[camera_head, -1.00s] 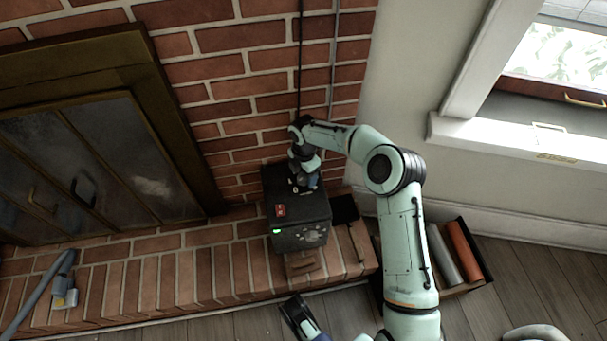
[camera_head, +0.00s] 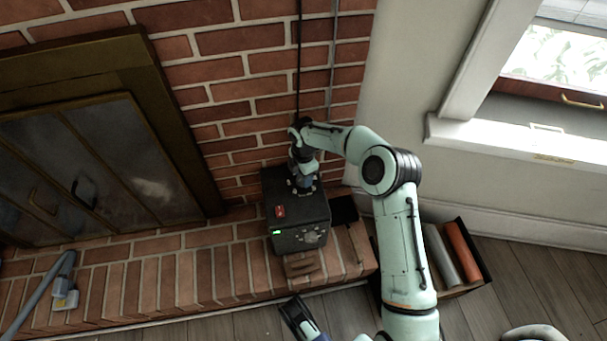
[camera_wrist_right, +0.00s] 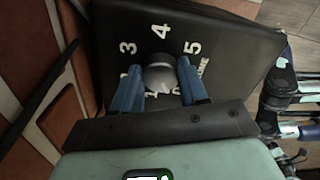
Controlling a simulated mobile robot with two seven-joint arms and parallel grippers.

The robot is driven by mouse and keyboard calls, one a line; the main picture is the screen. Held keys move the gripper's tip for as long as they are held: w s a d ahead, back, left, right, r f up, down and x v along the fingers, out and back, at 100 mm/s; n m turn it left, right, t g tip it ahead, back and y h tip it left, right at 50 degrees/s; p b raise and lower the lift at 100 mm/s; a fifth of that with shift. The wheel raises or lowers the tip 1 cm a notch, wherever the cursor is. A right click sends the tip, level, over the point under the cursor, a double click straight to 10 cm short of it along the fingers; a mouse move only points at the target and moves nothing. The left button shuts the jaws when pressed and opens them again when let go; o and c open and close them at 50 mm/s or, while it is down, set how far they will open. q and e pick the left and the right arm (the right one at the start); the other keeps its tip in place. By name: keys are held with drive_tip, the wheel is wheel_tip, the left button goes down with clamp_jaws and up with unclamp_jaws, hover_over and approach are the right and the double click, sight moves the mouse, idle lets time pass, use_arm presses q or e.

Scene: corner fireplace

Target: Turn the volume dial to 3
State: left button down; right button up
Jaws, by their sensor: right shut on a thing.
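The volume dial (camera_wrist_right: 160,76) is a small silver-grey round knob on top of a black box (camera_head: 300,236). In the right wrist view, white numerals 3, 4 and 5 stand around its far side, with more markings partly hidden by the fingers. My right gripper (camera_wrist_right: 156,88) has its two blue fingers closed on either side of the dial. In the head view my right gripper (camera_head: 304,186) comes down on the box top and hides the dial. I cannot make out which numeral the dial points to. Part of my left gripper (camera_head: 298,316) shows at the bottom edge.
The box stands on a brick hearth (camera_head: 190,275) against a brick wall, with a red switch (camera_head: 280,211) on top. A fireplace door (camera_head: 80,170) is at left. A crate with rolls (camera_head: 463,250) is on the floor at right. The hearth left of the box is largely clear.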

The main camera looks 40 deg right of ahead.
drive_tip(key=m, duration=0.2)
drive_tip(key=shift+m+p, duration=0.3)
drive_tip(key=shift+m, duration=0.1)
drive_tip(key=m, duration=0.3)
drive_tip(key=shift+a+m, duration=0.1)
drive_tip(key=shift+m, duration=0.2)
drive_tip(key=m+p, duration=0.1)
drive_tip(key=m, duration=0.3)
drive_tip(key=shift+s+m, duration=0.1)
drive_tip(key=shift+m, duration=0.2)
drive_tip(key=m, duration=0.3)
drive_tip(key=shift+m, duration=0.3)
drive_tip(key=m, duration=0.4)
drive_tip(key=shift+a+m, duration=0.1)
drive_tip(key=shift+m, duration=0.2)
drive_tip(key=m, duration=0.3)
drive_tip(key=shift+a+m+p, duration=0.1)
drive_tip(key=shift+m+p, duration=0.2)
drive_tip(key=m, duration=0.4)
use_arm(q)
drive_tip(key=w+r+t, duration=0.2)
drive_tip(key=w+r, duration=0.2)
drive_tip(key=w, duration=0.1)
drive_tip(key=shift+w+d+r, duration=0.25)
drive_tip(key=shift+w+d, duration=0.1)
drive_tip(key=shift+d, duration=0.05)
use_arm(e)
drive_tip(key=shift+m, duration=1.6)
